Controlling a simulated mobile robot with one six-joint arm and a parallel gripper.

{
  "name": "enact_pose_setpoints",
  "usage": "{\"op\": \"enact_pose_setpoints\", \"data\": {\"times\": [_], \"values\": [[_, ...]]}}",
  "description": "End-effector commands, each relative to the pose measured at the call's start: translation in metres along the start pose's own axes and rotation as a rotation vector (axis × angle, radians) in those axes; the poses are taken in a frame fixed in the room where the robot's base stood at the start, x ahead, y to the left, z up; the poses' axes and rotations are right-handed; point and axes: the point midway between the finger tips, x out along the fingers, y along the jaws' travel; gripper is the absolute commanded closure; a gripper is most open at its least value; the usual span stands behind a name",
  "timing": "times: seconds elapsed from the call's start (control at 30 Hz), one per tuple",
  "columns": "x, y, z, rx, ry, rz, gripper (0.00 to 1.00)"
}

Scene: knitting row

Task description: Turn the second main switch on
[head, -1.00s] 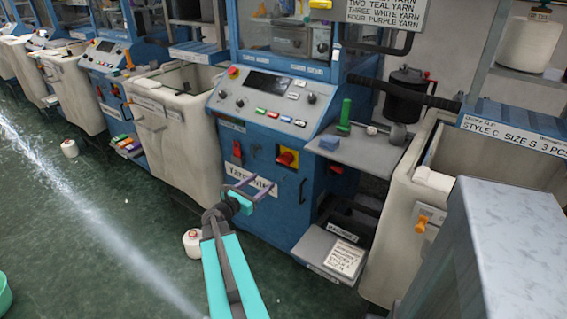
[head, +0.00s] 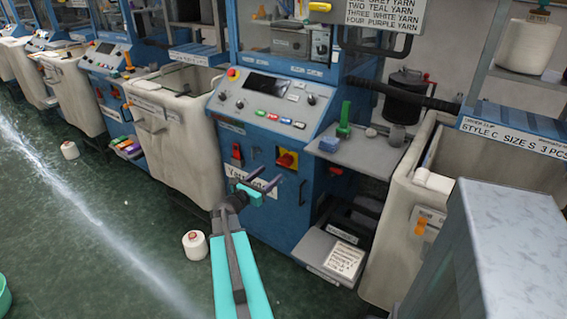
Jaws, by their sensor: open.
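A red rotary main switch (head: 287,159) on a yellow plate sits on the front of the nearest blue knitting machine (head: 318,190), below its slanted control panel. The angle of its knob is too small to read. My gripper (head: 270,174) is open and empty, in front of the machine's front panel, just below and left of the switch in the picture. Its two dark fingers point toward the panel and appear apart from the switch. They partly cover a white label (head: 237,174). A smaller red switch (head: 237,151) is on the panel to the left.
A cream bin (head: 178,135) stands left of the machine and another bin (head: 385,255) stands right. A grey shelf (head: 360,150) juts out at right. A white yarn cone (head: 195,245) stands on the green floor, which is mostly clear at left.

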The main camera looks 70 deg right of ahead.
Motion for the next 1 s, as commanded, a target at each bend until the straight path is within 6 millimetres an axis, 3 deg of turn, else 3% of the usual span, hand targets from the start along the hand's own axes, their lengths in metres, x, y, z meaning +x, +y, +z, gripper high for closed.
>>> {"op": "enact_pose_setpoints", "data": {"times": [0.7, 1.0], "values": [[0.088, 0.002, 0.000, -0.001, -0.001, 0.000, 0.41], [0.106, 0.001, 0.000, 0.000, 0.000, 0.001, 0.41]]}}
